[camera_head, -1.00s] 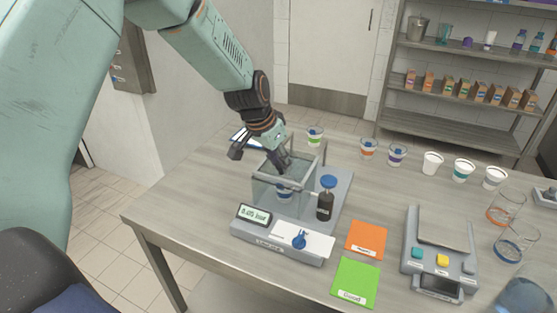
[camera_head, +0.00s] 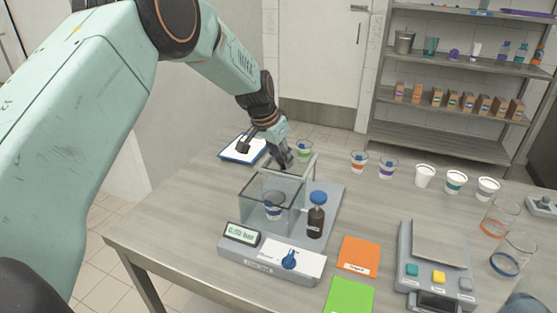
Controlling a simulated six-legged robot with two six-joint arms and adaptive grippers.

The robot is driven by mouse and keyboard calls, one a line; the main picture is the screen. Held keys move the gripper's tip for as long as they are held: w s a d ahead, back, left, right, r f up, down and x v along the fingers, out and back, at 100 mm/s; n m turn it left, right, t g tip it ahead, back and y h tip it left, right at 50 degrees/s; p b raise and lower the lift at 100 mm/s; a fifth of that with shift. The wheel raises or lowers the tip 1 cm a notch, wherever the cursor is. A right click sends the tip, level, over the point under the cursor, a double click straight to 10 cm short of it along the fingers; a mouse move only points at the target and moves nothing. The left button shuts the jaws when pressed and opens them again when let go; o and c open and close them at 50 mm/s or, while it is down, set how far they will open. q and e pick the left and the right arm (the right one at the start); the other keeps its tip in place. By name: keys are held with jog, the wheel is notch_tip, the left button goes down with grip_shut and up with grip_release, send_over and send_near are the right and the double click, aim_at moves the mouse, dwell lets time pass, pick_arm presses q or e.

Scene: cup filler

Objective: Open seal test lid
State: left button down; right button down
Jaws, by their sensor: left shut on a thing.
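The seal tester (camera_head: 272,265) stands on the table with a clear glass chamber (camera_head: 256,206). A cup with a blue band (camera_head: 273,207) is inside the chamber. The clear lid (camera_head: 296,172) is at the chamber's back edge and seems raised and tilted back. My left gripper (camera_head: 284,164) reaches down behind the chamber and is shut on the lid; its fingertips are small and partly hidden. A dark bottle with a blue top (camera_head: 317,214) and a blue knob (camera_head: 289,259) are on the tester. My right gripper is not in view.
Orange (camera_head: 358,256) and green (camera_head: 349,296) mats lie at the right of the tester. Several cups line the back edge, one (camera_head: 304,151) close to my gripper.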

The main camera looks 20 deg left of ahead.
pick_arm(q)
jog(key=shift+w, duration=0.7)
jog(key=shift+s, duration=0.15)
jog(key=c, duration=1.3)
grip_release()
jog(key=shift+s+r, duration=0.2)
jog(key=shift+s, duration=0.05)
jog(key=shift+o, duration=1.4)
jog(key=shift+f, duration=0.1)
jog(key=shift+w+f, duration=0.15)
jog(key=shift+w, duration=0.1)
jog(key=v, duration=1.2)
